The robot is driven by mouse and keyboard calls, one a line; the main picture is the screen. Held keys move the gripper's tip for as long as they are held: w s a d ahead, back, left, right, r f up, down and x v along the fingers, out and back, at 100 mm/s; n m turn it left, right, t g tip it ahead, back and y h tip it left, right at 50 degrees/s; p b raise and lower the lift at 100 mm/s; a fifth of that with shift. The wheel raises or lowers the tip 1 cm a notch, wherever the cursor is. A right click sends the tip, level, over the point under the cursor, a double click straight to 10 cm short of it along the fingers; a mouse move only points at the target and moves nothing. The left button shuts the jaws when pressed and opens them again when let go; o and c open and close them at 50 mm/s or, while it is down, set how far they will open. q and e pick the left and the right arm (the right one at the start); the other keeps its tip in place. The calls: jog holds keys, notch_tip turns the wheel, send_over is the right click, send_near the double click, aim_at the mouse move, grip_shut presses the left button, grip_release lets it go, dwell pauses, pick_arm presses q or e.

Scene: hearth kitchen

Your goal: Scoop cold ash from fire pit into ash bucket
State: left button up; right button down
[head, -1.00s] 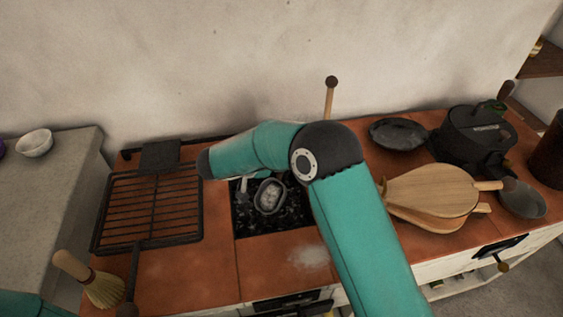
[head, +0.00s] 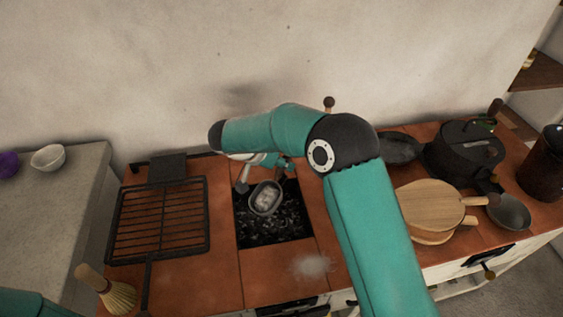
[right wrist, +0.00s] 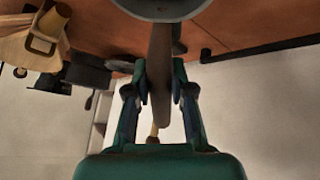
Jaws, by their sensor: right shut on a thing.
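The fire pit (head: 272,229) is a square opening in the red tile top, filled with dark coals, in the head view. A small scoop (head: 265,198) with a pale grey load, which looks like ash, is over the pit. My right gripper (head: 264,171) is above it, partly hidden by my arm. In the right wrist view my right gripper (right wrist: 162,82) is shut on the scoop's brown handle (right wrist: 159,60). A dark brown vessel (head: 541,170) at the right edge may be the ash bucket. My left gripper is out of view.
A grill rack (head: 160,221) lies left of the pit and a brush (head: 112,292) is at the front left. Wooden bellows (head: 431,205), a dark pan (head: 400,148) and a black kettle (head: 465,150) crowd the right. A pale smudge (head: 311,265) marks the front tiles.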

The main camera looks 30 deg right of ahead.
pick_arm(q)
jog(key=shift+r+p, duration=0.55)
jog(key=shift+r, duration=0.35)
pick_arm(e)
jog(key=shift+r+y, duration=0.3)
jog(key=shift+r, duration=0.45)
